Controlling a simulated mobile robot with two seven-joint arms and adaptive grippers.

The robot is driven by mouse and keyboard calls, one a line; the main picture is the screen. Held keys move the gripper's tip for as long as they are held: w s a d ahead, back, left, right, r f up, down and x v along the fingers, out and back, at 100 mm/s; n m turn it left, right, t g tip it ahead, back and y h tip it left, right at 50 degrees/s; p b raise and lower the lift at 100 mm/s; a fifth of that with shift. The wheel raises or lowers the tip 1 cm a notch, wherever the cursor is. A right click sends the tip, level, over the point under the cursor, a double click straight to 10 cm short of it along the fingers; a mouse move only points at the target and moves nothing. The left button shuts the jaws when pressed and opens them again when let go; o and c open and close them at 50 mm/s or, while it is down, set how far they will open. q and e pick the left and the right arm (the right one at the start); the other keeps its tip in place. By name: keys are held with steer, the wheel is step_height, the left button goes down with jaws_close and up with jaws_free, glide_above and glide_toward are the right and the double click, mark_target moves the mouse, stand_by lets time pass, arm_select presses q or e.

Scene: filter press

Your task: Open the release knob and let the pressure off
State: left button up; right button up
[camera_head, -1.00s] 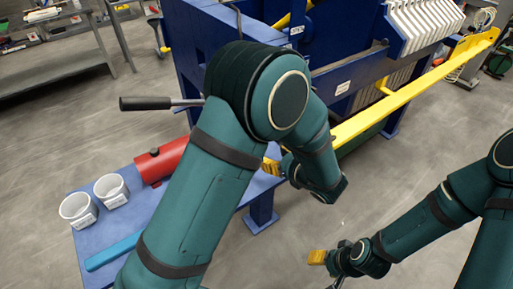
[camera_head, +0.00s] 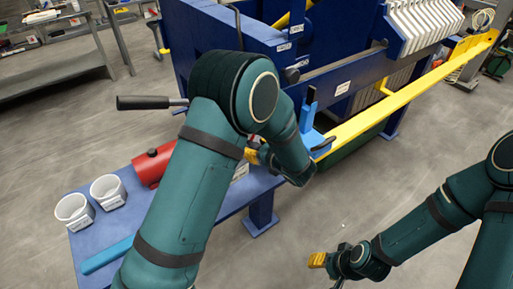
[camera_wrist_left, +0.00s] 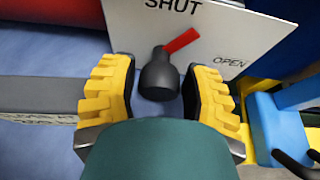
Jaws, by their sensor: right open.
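The release knob (camera_wrist_left: 158,76) is black with a red pointer (camera_wrist_left: 182,41), seen in the left wrist view in front of a white plate (camera_wrist_left: 215,30) marked SHUT and OPEN. The pointer slants up and right, between the two words. My left gripper (camera_wrist_left: 160,98) is open, with one yellow finger on each side of the knob and narrow gaps showing. In the head view my left gripper (camera_head: 252,156) is at the blue bench, partly hidden by my arm, and the knob cannot be made out. My right gripper (camera_head: 317,260) is open and empty above the floor.
A red cylinder (camera_head: 154,165) with a black-handled lever (camera_head: 145,102) is beside my left arm. Two white cups (camera_head: 108,190) and a blue bar (camera_head: 105,255) are on the bench (camera_head: 85,240). A light blue bracket (camera_head: 309,117) stands near a long yellow bar (camera_head: 400,95).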

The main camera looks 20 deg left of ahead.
arm_select(q)
jaws_close()
steer(key=shift+r+m+y+p, duration=0.25)
steer(key=shift+m+p, duration=0.25)
steer(key=shift+p, duration=0.65)
steer(key=m+g+y+p, duration=0.1)
steer(key=m+p, duration=0.1)
steer(key=p, duration=0.1)
steer(key=shift+w+g, duration=0.1)
steer(key=shift+g, duration=0.2)
steer(key=shift+f+m+g+y+p, duration=0.15)
steer(key=shift+m+g+y+p, duration=0.15)
steer(key=shift+m+y+p, duration=0.6)
steer(key=shift+w+d+f+m+g+y+p, duration=0.1)
steer(key=shift+m+g+y+p, duration=0.25)
steer(key=shift+m+p, duration=0.65)
steer(key=shift+m, duration=0.4)
steer(key=shift+o, duration=1.7)
jaws_free()
steer(key=shift+f+b, duration=0.1)
steer(key=shift+b, duration=0.2)
